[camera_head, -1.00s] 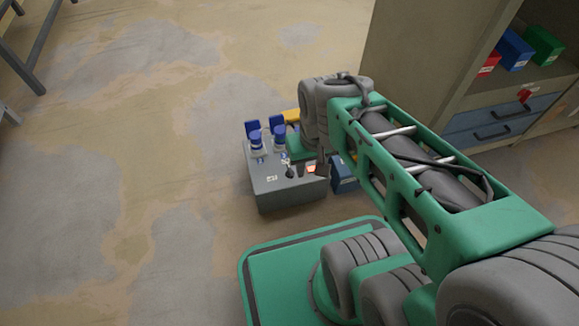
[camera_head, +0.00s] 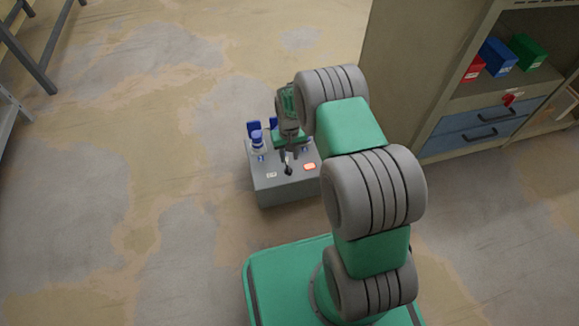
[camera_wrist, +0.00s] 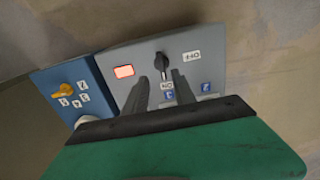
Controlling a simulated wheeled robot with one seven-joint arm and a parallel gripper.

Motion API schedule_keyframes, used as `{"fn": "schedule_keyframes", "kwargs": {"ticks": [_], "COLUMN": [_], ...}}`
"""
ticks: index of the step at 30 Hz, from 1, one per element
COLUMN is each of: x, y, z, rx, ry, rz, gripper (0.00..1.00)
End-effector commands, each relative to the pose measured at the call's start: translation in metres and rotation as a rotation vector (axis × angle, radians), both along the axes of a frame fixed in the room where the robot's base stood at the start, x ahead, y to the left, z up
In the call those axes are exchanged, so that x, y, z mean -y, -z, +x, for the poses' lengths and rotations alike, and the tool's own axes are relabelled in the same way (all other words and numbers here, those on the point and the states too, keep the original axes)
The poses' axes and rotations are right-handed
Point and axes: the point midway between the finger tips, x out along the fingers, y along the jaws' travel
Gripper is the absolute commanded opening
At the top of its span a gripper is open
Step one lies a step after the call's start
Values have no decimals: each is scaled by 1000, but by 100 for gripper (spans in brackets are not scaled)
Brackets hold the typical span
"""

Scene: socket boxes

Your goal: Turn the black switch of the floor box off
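The grey floor box (camera_head: 285,190) stands on the floor beyond my green base; its top also shows in the wrist view (camera_wrist: 208,42). The black switch (camera_wrist: 162,62) is on its top and also shows in the head view (camera_head: 288,169). It appears to point toward the label (camera_wrist: 167,85) between my fingers; another label (camera_wrist: 191,55) lies to its right. A lamp (camera_wrist: 124,71) glows orange-red. My gripper (camera_wrist: 159,76) is open, its fingertips on either side of the switch's lower end. Contact cannot be told. In the head view, my gripper (camera_head: 289,156) is over the box.
A blue box (camera_wrist: 62,85) with a yellow switch (camera_wrist: 62,91) stands beside the grey box. Blue-and-white plugs (camera_head: 257,140) stand on the grey box's far side. A cabinet (camera_head: 440,140) with coloured bins is at right.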

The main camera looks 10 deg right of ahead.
Motion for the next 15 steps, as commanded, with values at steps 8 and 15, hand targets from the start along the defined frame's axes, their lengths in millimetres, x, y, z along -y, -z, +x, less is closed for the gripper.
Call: {"fn": "schedule_keyframes", "kwargs": {"ticks": [8, 15], "x": [-2, -1], "y": [57, 64], "z": [-1, 0], "rx": [-3, -1], "ry": [-4, -2], "rz": [0, 0], "gripper": [32, 32]}}
